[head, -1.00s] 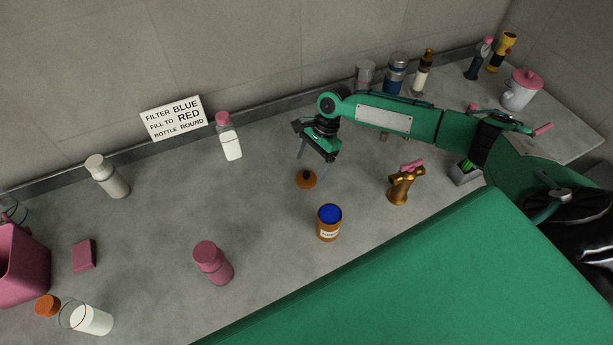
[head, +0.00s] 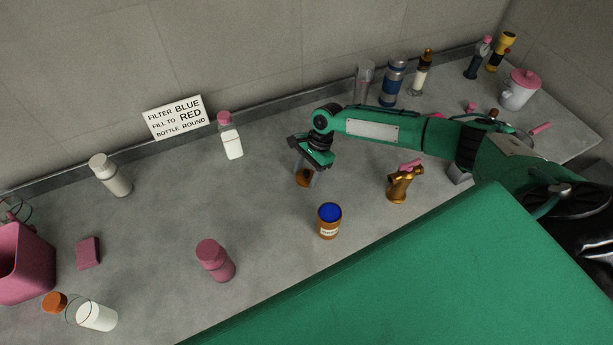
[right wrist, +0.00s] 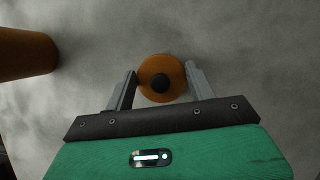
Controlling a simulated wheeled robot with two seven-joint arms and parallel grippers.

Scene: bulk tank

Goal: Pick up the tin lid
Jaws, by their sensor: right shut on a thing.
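The tin lid (head: 302,182) is a small round orange-brown disc with a dark knob. It is at the countertop, and in the right wrist view (right wrist: 155,66) it shows between my fingers. My right gripper (head: 308,175) reaches down over it with one finger on each side, shut on it; the fingers (right wrist: 161,75) partly hide it in the head view. I cannot tell any gap between the lid and the counter. An orange-brown tin (head: 328,231) with a blue top and a pale label stands nearby, in front and to the right. My left gripper is not in view.
A gold tap-like piece (head: 400,185) with a pink top stands right of the gripper. A pink bottle (head: 215,261) and a white bottle with pink cap (head: 231,138) stand to the left. Several containers line the back.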

